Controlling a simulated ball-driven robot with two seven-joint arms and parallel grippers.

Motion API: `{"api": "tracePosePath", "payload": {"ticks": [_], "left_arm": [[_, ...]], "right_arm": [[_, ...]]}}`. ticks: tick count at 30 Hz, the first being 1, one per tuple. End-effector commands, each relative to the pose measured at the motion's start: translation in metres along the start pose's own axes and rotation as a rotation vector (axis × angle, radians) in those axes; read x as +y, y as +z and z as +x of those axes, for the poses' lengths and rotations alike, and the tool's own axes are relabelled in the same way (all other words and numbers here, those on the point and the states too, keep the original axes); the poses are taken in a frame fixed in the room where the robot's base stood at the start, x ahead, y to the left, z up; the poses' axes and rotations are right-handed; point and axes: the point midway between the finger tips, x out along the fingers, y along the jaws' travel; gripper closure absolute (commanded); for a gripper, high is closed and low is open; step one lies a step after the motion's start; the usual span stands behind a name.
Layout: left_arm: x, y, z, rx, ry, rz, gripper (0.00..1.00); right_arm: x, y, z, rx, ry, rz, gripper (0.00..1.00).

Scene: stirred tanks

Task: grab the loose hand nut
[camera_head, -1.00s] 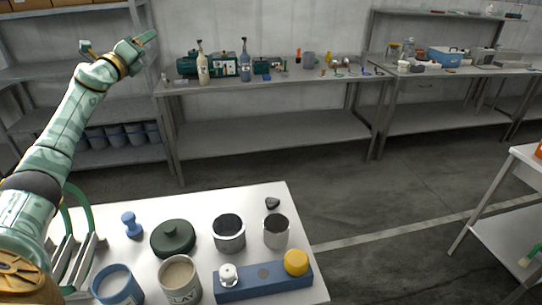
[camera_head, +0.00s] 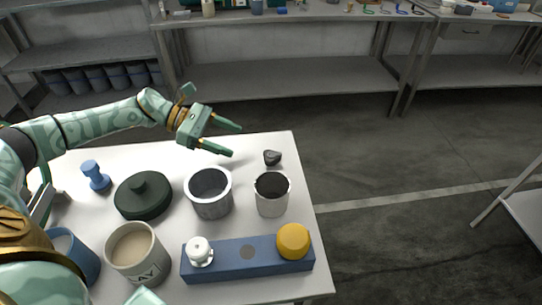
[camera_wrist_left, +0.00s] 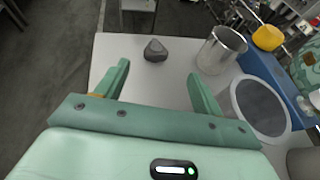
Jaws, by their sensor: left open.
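The hand nut (camera_head: 272,157) is a small dark grey lobed knob. It lies loose on the white table near its far right corner, behind the smaller metal beaker. My left gripper (camera_head: 235,141) is open and empty, above the table's far edge and just left of the nut, its fingers pointing toward the right. In the left wrist view the nut (camera_wrist_left: 155,50) shows just beyond the open fingertips (camera_wrist_left: 158,70), between their lines and nearer the left finger. Nothing hides it.
Near the nut stand a smaller metal beaker (camera_head: 272,207) and a larger metal pot (camera_head: 211,207). A dark green lid (camera_head: 142,199), a blue knobbed piece (camera_head: 96,177), a cream-filled pot (camera_head: 137,264) and a blue block (camera_head: 226,265) with a yellow cap (camera_head: 293,241) share the table.

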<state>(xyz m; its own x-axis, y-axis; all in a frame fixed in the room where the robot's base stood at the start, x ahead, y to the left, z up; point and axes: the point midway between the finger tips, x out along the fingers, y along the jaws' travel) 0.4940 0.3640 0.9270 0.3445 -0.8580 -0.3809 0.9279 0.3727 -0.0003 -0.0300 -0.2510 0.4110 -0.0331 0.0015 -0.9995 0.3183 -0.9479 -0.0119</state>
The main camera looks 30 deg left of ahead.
Motion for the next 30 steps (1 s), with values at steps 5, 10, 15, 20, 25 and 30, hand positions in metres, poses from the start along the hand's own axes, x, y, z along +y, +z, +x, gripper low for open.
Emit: {"api": "tracePosePath", "payload": {"ticks": [5, 10, 15, 20, 25, 30], "left_arm": [[0.001, 0.0, 0.041, -0.001, -0.001, 0.002, 0.32], [0.001, -0.001, 0.057, 0.001, 0.002, 0.001, 0.32], [0.004, -0.005, 0.079, 0.0, 0.001, 0.001, 0.32], [0.005, -0.007, 0.103, 0.001, 0.001, 0.001, 0.32], [0.006, -0.006, 0.111, 0.002, 0.003, 0.001, 0.32], [0.006, -0.006, 0.11, 0.002, 0.003, 0.001, 0.41]], "right_arm": [[0.003, 0.0, 0.001, -0.001, 0.003, -0.002, 0.64], [0.004, -0.002, 0.002, 0.001, 0.005, -0.002, 0.64], [0.004, -0.001, 0.005, -0.001, 0.004, -0.002, 0.64], [0.004, -0.001, 0.007, -0.002, 0.004, -0.001, 0.64], [0.004, -0.002, 0.007, 0.0, 0.004, -0.001, 0.64], [0.003, -0.002, 0.007, 0.001, 0.003, 0.0, 0.64]]}}
